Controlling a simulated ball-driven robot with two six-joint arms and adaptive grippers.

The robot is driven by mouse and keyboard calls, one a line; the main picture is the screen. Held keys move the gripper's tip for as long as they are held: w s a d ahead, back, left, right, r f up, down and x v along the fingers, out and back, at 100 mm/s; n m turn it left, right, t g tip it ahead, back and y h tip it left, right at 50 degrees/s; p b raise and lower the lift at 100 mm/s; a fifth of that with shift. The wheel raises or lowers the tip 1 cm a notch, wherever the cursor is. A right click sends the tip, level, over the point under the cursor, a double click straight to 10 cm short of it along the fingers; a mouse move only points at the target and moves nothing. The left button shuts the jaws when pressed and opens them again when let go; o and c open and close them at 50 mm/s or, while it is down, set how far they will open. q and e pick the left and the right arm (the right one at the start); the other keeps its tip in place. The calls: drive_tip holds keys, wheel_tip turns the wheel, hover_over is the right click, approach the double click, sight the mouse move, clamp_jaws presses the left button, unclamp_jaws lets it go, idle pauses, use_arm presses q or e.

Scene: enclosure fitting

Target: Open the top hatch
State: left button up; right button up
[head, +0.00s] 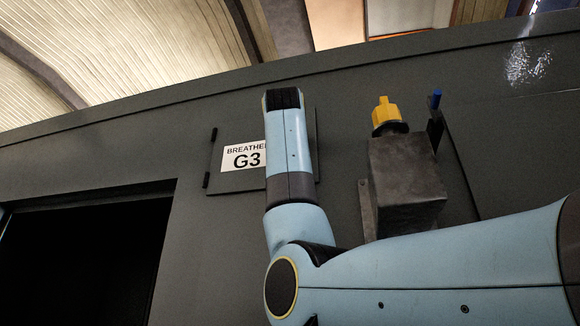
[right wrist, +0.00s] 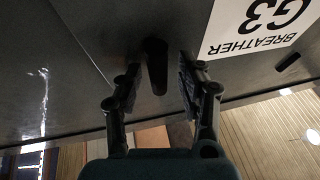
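A dark grey hatch (head: 228,187) with a white label (head: 240,157) reading "BREATHER G3" is set in the grey enclosure wall. It looks closed, with two black hinges at its left edge. My right arm crosses its right part in the head view and hides its handle and my right gripper there. In the right wrist view, the picture is upside down and a dark handle (right wrist: 156,67) stands out from the hatch beside the label. My right gripper (right wrist: 158,86) is open, with one finger on each side of the handle and gaps showing. My left gripper is not in view.
A grey box (head: 405,185) with a yellow knob (head: 386,112) juts from the wall right of the hatch. A dark opening (head: 85,260) is at the lower left.

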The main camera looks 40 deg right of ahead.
clamp_jaws()
idle(0.6)
